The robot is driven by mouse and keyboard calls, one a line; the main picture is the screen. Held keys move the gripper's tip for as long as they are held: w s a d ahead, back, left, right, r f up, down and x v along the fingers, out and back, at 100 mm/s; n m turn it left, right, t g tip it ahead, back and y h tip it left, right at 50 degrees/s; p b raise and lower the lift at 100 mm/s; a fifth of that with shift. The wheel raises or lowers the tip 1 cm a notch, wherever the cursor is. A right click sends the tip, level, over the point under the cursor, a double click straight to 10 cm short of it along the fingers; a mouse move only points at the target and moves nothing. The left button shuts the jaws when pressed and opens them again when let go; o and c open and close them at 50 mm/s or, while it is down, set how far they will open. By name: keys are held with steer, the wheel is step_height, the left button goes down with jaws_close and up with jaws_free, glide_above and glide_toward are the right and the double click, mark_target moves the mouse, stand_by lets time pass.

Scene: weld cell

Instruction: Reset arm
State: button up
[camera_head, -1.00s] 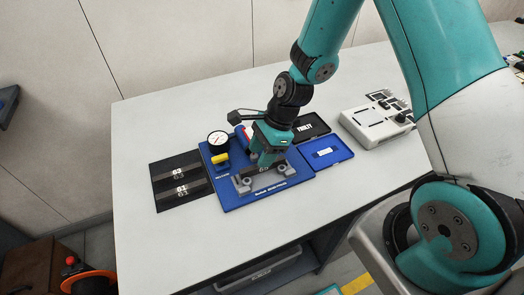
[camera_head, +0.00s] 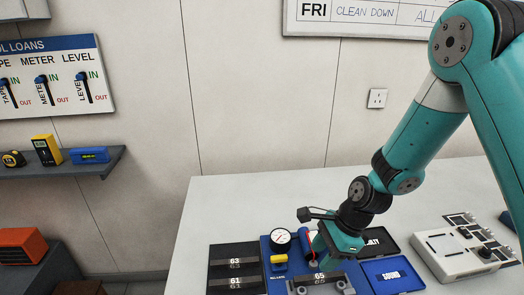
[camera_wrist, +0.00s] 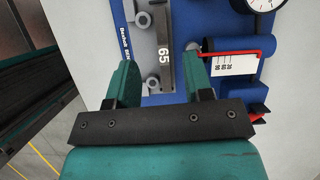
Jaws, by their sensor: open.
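My gripper (camera_head: 322,262) is low over the blue fixture board (camera_head: 268,268) on the white table. In the wrist view its two green fingers (camera_wrist: 160,82) stand apart. A dark bar marked 65 (camera_wrist: 165,60) lies on the board's grey supports, just beyond the fingertips and lined up with the gap between them. The same bar (camera_head: 318,279) shows at the lower edge of the head view. I cannot tell how much height separates fingers and bar.
A round gauge (camera_head: 280,238) stands on the board. Left is a black mat (camera_head: 222,270) with bars 63 and 61. Right are a black tray (camera_head: 385,238), a blue tray (camera_head: 408,283) and a grey device (camera_head: 440,268). A wall shelf (camera_head: 60,172) holds tools.

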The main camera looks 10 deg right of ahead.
steer(key=s+a+r+n, duration=0.2)
steer(key=s+r+n, duration=0.1)
steer(key=r+n, duration=0.35)
steer(key=s+a+r+n, duration=0.2)
steer(key=s+r+n, duration=0.25)
steer(key=r, duration=0.35)
steer(key=s+r+n, duration=0.8)
steer(key=s+n, duration=0.3)
steer(key=n, duration=0.2)
steer(key=shift+a+r+h, duration=0.2)
steer(key=shift+r+h, duration=0.05)
steer(key=shift+h, duration=0.05)
